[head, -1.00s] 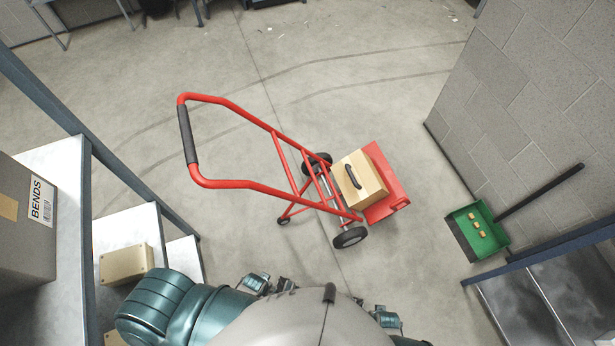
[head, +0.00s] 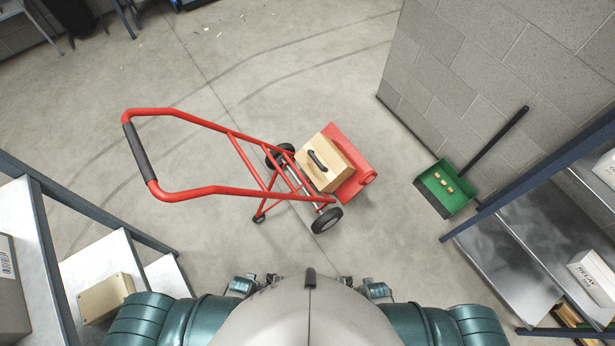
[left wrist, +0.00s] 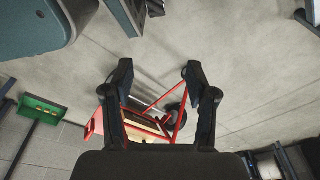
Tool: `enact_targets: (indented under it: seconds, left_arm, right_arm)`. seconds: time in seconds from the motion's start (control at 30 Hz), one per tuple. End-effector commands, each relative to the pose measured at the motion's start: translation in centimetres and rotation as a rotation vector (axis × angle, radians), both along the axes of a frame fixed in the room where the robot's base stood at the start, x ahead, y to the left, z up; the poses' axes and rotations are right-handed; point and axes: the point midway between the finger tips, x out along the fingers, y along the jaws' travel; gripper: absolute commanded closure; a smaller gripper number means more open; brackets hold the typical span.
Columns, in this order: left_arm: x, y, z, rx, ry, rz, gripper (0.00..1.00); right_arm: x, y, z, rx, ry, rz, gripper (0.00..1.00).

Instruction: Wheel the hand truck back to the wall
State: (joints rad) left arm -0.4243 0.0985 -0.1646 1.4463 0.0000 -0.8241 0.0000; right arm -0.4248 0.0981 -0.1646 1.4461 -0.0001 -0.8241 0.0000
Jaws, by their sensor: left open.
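The red hand truck (head: 222,190) stands on the floor ahead of me, tilted back, its black grip (head: 139,153) toward the left. A light wooden box (head: 325,160) with a black handle sits on its red toe plate (head: 347,163). The grey block wall (head: 475,75) is at the right. My left gripper (head: 240,286) is close to my body, apart from the hand truck. In the left wrist view, my left gripper (left wrist: 160,85) is open and empty, with the hand truck (left wrist: 150,105) beyond its fingers. My right gripper (head: 377,290) is also close to my body; its jaws are too small to read.
A green dustpan (head: 446,190) with a dark handle stands by the wall. Shelving (head: 530,245) with white boxes is at right. Another rack (head: 90,275) with a tan box (head: 106,298) is at left. Open floor (head: 250,70) lies beyond the hand truck.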

Motion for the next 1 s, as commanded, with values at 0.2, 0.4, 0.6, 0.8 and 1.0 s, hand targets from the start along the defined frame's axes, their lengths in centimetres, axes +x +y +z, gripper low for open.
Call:
enact_targets:
  seconds: [0.2,0.4,0.6,0.8,1.0]
  left_arm:
    - [0.0,0.0,0.0,0.000,0.000,0.000,0.42]
    - [0.0,0.0,0.0,0.000,0.000,0.000,0.42]
    - [0.0,0.0,0.0,0.000,0.000,0.000,0.80]
    - [3.5,-0.7,1.6,-0.105,-0.101,0.121,1.00]
    - [15.9,0.7,11.2,-0.514,-0.475,0.578,1.00]
  right_arm:
    - [0.0,0.0,0.0,0.000,0.000,0.000,0.51]
    - [0.0,0.0,0.0,0.000,0.000,0.000,0.51]
    - [0.0,0.0,0.0,0.000,0.000,0.000,0.51]
    - [0.0,0.0,-0.1,0.000,0.001,0.000,0.51]
    - [0.4,0.1,0.3,0.001,-0.004,-0.001,0.51]
